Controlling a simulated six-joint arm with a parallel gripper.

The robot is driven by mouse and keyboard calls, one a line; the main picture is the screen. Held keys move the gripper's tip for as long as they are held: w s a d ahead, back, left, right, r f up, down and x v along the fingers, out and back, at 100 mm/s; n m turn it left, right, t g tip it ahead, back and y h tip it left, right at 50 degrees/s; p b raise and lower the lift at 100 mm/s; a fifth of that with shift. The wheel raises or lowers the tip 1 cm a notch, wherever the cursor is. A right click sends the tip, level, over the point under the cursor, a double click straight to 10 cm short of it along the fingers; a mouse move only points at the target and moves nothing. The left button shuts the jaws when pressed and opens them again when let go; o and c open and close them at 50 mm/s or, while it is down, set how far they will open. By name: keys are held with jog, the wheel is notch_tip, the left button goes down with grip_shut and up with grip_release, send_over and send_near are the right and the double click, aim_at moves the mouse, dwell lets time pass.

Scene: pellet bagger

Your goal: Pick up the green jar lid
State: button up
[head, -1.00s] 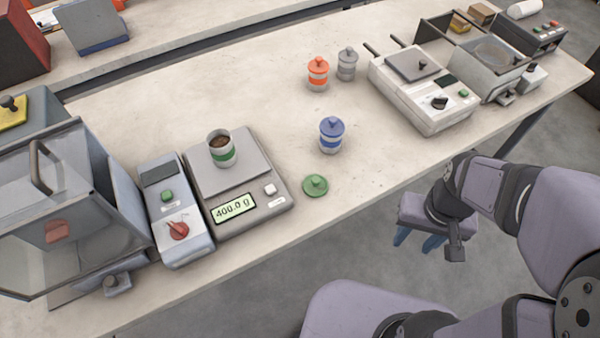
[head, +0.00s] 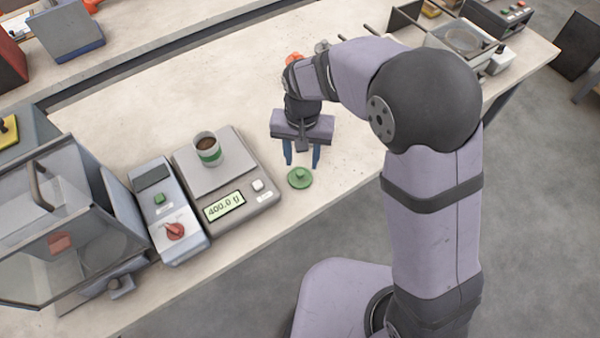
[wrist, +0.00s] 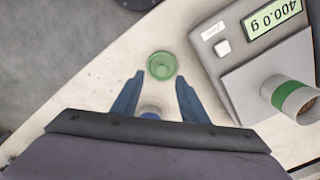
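The green jar lid (head: 299,178) lies on the bench just right of the scale, with its round knob up. It also shows in the wrist view (wrist: 162,66), ahead of my fingertips and between their lines. My gripper (head: 302,163) hangs above the bench beside the lid, with its two blue fingers spread apart. In the wrist view my gripper (wrist: 157,84) is open and empty, and neither finger appears to touch the lid. The open jar with the green band (head: 208,149) stands on the scale and holds dark contents.
The scale (head: 240,186) reads 400.0 g and stands close to the lid. The bench's front edge is near the lid.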

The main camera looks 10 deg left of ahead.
aim_at(300, 171)
jog(key=shift+w+a+r+m, duration=0.3)
jog(key=shift+w+r+m, duration=0.2)
jog(key=shift+m, duration=0.5)
jog(key=m, duration=0.4)
jog(key=shift+s+d+m, duration=0.15)
jog(key=shift+s+m, duration=0.15)
jog(key=shift+f+p, duration=1.6)
jog(key=shift+f, duration=2.05)
grip_shut()
